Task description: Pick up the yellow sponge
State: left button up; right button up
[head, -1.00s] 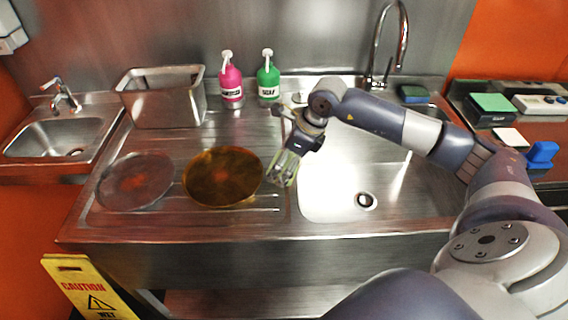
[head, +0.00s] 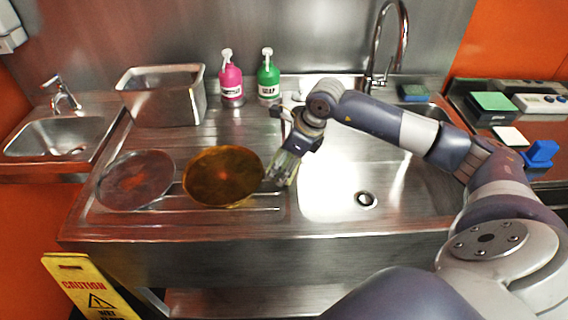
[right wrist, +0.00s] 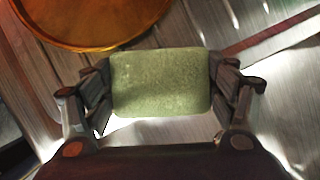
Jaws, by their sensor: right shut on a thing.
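The sponge (right wrist: 161,84) looks dull yellow-green in the right wrist view. It lies between the two fingers of my right gripper (right wrist: 160,90), which touch its left and right ends. In the head view my right gripper (head: 284,168) points down at the drainboard, just right of the amber plate and left of the sink basin. Its fingers mostly hide the sponge there. I cannot tell whether the sponge touches the steel. My left gripper is not in view.
An amber plate (head: 223,177) is close left of my right gripper, with a dull metal plate (head: 135,180) beyond it. Pink (head: 231,83) and green (head: 268,79) soap bottles and a steel bin (head: 160,105) stand behind. The sink basin (head: 335,195) is empty.

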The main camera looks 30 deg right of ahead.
jog(key=shift+r, duration=0.6)
notch_tip(320, 180, up, 2)
jog(key=shift+s+a+r+b, duration=0.1)
jog(key=shift+b, duration=0.65)
jog(key=s+a+b, duration=0.1)
jog(key=s+a, duration=0.1)
jog(key=s, duration=0.2)
jog(key=s+a+r+b, duration=0.1)
jog(key=s+a, duration=0.2)
jog(key=s, duration=0.1)
jog(key=s+a+b, duration=0.1)
jog(key=s+a, duration=0.1)
jog(key=s, duration=0.2)
jog(key=shift+s+a+r+b, duration=0.1)
jog(key=shift+a+r+b, duration=0.05)
jog(key=shift+a+b, duration=0.25)
jog(key=shift+s+a+r, duration=0.1)
jog(key=shift+s+a, duration=0.25)
jog(key=shift+s, duration=0.2)
jog(key=shift+o, duration=0.4)
